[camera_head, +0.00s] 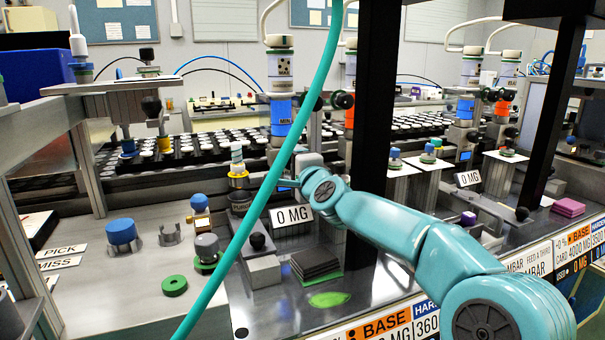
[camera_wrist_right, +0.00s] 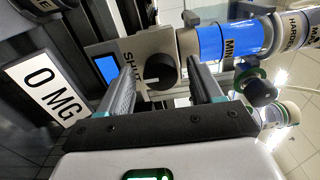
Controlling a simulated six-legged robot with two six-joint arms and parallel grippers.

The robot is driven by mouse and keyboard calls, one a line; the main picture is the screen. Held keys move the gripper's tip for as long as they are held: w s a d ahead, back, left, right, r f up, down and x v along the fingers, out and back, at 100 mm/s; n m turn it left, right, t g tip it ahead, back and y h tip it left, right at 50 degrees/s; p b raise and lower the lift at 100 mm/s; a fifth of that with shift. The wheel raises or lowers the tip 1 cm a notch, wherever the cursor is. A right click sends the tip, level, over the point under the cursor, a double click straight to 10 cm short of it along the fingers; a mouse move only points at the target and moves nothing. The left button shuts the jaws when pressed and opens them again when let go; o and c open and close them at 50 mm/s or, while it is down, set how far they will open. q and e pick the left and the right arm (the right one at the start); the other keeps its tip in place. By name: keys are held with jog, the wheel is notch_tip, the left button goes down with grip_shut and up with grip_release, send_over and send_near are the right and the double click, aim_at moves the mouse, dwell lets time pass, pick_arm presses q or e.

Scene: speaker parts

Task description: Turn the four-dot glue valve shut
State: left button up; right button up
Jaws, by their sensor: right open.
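The four-dot glue unit (camera_head: 281,68) stands left of centre in the head view, with dots on its upper label and a blue MIN cylinder (camera_head: 281,112). In the right wrist view its dark round valve knob (camera_wrist_right: 163,72) sits on a grey plate (camera_wrist_right: 130,52) lettered SHUT. A short white mark shows on the knob's left side, towards the lettering. My right gripper (camera_wrist_right: 161,84) is open, with one finger on each side of the knob. I cannot tell whether they touch it. In the head view the teal tube and wrist partly hide this spot. My left gripper is out of view.
A 0 MG sign (camera_head: 291,215) stands below the unit. A teal tube (camera_head: 270,178) crosses in front. Black posts (camera_head: 373,110) rise to the right. Another glue unit (camera_head: 469,95) stands further right. Loose parts, including a green ring (camera_head: 174,286), lie on the left bench.

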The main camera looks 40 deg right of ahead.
jog(key=v, duration=1.5)
jog(key=shift+s+a, duration=0.2)
jog(key=shift+s, duration=0.15)
